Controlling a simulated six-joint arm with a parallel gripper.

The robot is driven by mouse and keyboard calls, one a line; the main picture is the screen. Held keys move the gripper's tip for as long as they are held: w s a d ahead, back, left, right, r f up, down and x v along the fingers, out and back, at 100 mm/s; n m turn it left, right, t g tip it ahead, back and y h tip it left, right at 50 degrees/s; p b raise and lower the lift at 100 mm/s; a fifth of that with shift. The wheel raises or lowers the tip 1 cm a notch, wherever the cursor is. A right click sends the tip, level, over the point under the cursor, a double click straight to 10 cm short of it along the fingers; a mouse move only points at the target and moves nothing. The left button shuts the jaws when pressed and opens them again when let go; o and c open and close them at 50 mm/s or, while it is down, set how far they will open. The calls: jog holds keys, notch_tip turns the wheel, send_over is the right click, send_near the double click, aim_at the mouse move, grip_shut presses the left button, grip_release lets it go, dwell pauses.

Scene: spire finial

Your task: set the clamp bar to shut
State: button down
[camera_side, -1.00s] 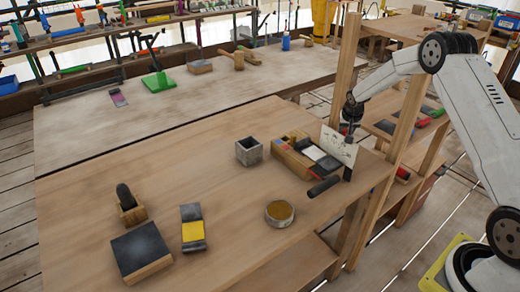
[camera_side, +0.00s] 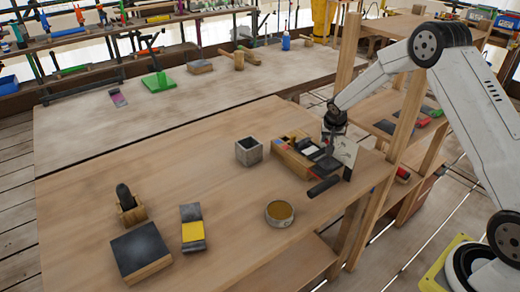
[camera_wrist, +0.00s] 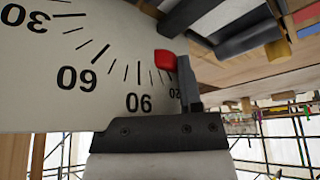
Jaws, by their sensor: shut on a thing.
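The clamp bar's pale dial plate (camera_side: 347,151) stands upright at the right edge of the front bench in the side view. In the wrist view the dial (camera_wrist: 70,85) fills the left side, with marks for 30, 60 and 90 and part of a further number. A red pointer tip (camera_wrist: 165,60) lies a little past the 90 mark. My gripper (camera_side: 329,142) is beside the dial, shut on what looks like the dark clamp bar. Its dark jaw also shows in the wrist view (camera_wrist: 188,85). The exact contact is hidden.
A wooden box with coloured compartments (camera_side: 290,158) stands left of the dial, with a black cylinder (camera_side: 323,187) in front. A grey square cup (camera_side: 249,152) and a round tin (camera_side: 280,213) are nearby. Wooden posts (camera_side: 405,130) rise close on the right.

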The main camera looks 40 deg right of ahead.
jog(key=c, duration=0.5)
grip_release()
jog(key=shift+a, duration=0.4)
jog(key=shift+c, duration=0.2)
jog(key=shift+o, duration=1.4)
jog(key=shift+d, duration=0.15)
jog(key=shift+r, duration=0.15)
jog(key=v, duration=0.7)
jog(key=shift+r, duration=0.2)
jog(key=shift+s, duration=0.15)
